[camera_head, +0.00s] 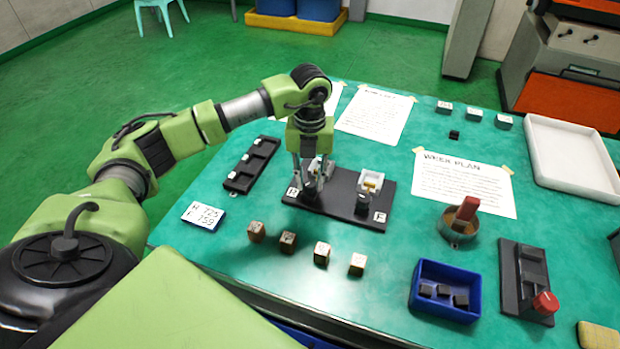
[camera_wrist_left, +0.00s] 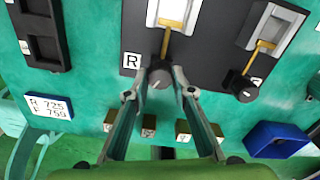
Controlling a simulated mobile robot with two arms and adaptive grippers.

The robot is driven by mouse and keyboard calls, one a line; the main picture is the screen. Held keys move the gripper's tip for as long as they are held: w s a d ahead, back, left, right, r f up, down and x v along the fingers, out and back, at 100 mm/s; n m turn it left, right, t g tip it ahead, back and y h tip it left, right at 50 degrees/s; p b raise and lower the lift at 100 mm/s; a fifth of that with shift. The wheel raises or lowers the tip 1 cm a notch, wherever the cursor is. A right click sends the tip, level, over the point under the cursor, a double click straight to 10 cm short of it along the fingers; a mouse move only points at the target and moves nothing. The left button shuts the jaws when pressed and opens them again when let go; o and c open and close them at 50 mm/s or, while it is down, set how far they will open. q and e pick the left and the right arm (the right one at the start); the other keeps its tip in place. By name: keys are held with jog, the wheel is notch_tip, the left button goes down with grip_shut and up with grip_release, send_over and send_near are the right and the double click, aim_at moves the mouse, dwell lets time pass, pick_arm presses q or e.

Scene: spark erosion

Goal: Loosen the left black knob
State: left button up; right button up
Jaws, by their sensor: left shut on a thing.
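The left black knob (camera_wrist_left: 160,77) is on a black base plate (camera_head: 337,199) beside the letter R tag (camera_head: 293,191). My left gripper (camera_head: 312,184) comes down on it from above. In the left wrist view the fingertips (camera_wrist_left: 160,88) are closed on either side of the knob, which shows a pale mark on its top. My right gripper is not in view.
Several small blocks (camera_head: 288,241) stand in front of the plate. A black slotted tray (camera_head: 252,165) and a number card (camera_head: 203,216) lie to its left. A blue bin (camera_head: 447,311), a round dish (camera_head: 459,240) and a device with a red knob (camera_head: 546,303) are to the right.

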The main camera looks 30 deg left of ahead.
aim_at(310, 182)
pick_arm(q)
jog(key=n, duration=0.5)
jog(key=shift+r+n, duration=0.1)
jog(key=shift+n, duration=0.3)
dwell(0.4)
jog(key=o, duration=1.1)
notch_tip(310, 182, up, 12)
